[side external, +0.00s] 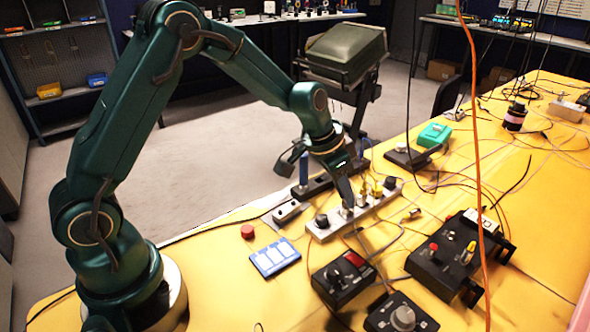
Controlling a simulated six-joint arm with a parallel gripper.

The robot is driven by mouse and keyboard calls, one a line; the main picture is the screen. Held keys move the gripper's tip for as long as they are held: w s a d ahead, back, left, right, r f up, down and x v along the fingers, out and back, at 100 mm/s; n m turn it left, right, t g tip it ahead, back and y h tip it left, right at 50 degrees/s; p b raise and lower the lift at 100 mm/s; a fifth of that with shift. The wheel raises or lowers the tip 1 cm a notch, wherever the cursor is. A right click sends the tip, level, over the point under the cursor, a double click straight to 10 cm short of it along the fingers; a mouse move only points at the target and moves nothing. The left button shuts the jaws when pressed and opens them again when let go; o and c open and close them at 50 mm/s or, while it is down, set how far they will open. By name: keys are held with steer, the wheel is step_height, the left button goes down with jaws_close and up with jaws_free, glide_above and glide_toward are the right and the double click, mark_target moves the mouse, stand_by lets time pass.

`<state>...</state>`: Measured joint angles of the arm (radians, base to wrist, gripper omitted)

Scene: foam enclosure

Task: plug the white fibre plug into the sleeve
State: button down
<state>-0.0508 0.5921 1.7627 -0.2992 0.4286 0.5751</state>
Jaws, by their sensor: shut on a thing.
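My gripper (346,203) points down at a light grey strip (318,234) on the yellow table. It is shut on a small pale piece at its tips, which I take for the white fibre plug (346,213); it is too small here to make out clearly. The strip carries black knobs and yellow and brass-coloured fittings. The gripper tips are over its middle, between a black knob (322,220) and the yellow fittings (376,190). I cannot tell which fitting is the sleeve, nor whether the plug touches it.
A black bar (318,187) lies behind the strip. A blue-and-white block (275,257) and a red button (247,231) lie to the left. Black control boxes (342,278) stand in front and to the right (445,260). Loose cables cross the right side; an orange cable (478,150) hangs down.

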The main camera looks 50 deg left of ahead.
steer(key=shift+f, duration=0.1)
steer(key=c, duration=0.7)
jaws_free()
steer(key=shift+v, duration=2.55)
